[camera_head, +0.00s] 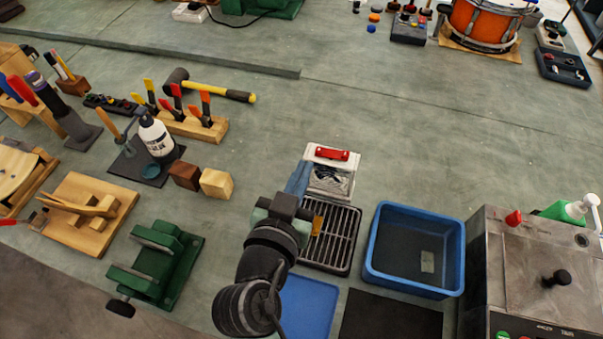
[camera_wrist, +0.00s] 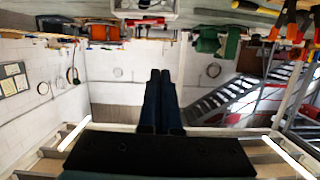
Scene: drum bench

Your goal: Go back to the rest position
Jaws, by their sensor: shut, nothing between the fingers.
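My gripper (camera_head: 300,178) is above the bench near the middle front in the head view, in front of the white box with the red item and beside the black rack. Its blue fingers are together with nothing between them. In the wrist view the gripper (camera_wrist: 160,75) shows its two dark blue fingers side by side and touching. That view looks out across the room, with the bench edge along the top of the picture. No object is held.
Below the gripper are a black slotted rack (camera_head: 331,240) and a white box (camera_head: 329,182). A blue tub (camera_head: 414,219) and a metal machine (camera_head: 545,260) stand to the right. A green vise (camera_head: 155,262) and wooden blocks (camera_head: 215,183) are left. The bench middle beyond is clear.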

